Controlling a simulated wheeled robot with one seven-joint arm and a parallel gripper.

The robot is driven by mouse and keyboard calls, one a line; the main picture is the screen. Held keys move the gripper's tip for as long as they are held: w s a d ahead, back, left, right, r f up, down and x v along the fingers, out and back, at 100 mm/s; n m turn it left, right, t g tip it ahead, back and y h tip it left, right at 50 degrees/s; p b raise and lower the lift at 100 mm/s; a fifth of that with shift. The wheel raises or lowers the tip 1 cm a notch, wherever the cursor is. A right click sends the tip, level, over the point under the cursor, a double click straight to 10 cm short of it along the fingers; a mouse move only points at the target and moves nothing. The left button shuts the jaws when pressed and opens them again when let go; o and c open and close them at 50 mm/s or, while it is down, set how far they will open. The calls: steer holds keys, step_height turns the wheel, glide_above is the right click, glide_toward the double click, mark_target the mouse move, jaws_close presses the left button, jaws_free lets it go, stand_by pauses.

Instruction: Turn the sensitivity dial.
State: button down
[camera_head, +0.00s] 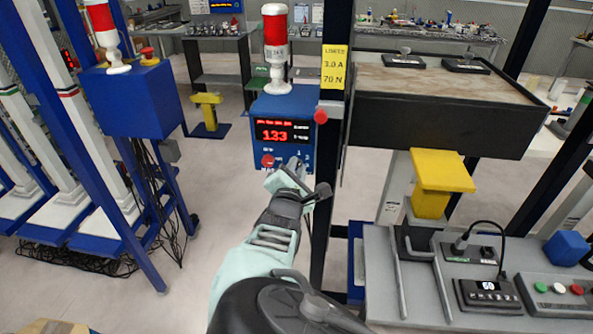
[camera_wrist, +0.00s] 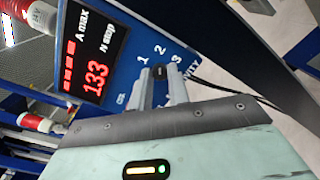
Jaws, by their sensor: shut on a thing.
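The sensitivity dial (camera_wrist: 158,72) is a small dark knob on the front of a blue control box (camera_head: 285,107), with the numbers 1, 2 and 3 printed around it. My gripper (camera_wrist: 160,84) is at the box's lower right, its two fingers shut on the dial, one on each side. In the head view my gripper (camera_head: 296,165) covers most of the dial. The box's display (camera_head: 285,131) shows red digits that read 133; it also shows in the wrist view (camera_wrist: 91,60).
A red knob (camera_head: 267,161) sits left of the dial on the same panel. A dark post (camera_head: 332,150) with a yellow label (camera_head: 334,67) stands just right of the box. A grey bench (camera_head: 440,290) with a black device (camera_head: 488,294) is at lower right. Open floor lies left of my arm.

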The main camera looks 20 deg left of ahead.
steer(key=shift+m, duration=0.5)
steer(key=c, duration=1.3)
jaws_free()
steer(key=shift+s, duration=0.1)
